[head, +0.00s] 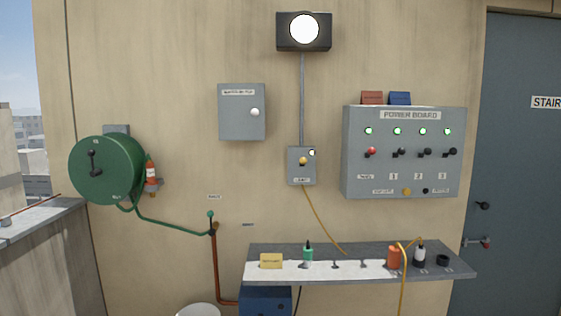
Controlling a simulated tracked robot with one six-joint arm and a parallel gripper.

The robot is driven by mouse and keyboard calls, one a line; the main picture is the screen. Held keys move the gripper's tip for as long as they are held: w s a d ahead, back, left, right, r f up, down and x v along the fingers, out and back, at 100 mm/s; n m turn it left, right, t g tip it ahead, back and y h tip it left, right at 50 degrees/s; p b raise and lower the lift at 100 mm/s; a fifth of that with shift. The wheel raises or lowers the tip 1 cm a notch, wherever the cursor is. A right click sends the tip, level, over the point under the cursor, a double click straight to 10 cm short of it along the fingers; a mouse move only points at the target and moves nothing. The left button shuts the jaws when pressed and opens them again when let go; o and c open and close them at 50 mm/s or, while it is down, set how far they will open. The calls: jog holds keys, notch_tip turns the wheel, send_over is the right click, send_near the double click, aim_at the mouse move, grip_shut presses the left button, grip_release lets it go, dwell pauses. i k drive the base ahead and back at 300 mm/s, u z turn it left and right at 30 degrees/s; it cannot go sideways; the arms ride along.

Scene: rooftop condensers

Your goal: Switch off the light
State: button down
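The light (304,29) is a round white lamp in a dark housing high on the wall, and it is glowing. A grey conduit runs down from it to a small grey switch box (301,174) with a label that seems to read "LIGHT". The exact position of the knob is too small to tell. My gripper is not in view.
A power board (404,187) with green lamps and several levers hangs to the right. A grey cabinet (242,112) hangs to the left. Below, a shelf (318,250) holds bottles and an orange item (394,257). A yellow cable (323,220) hangs from the switch box.

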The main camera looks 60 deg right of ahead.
aim_at(303, 160)
jog(key=u, duration=0.95)
jog(key=k, duration=0.8)
jog(key=z, duration=1.7)
jog(key=i, duration=0.6)
jog(key=u, duration=0.05)
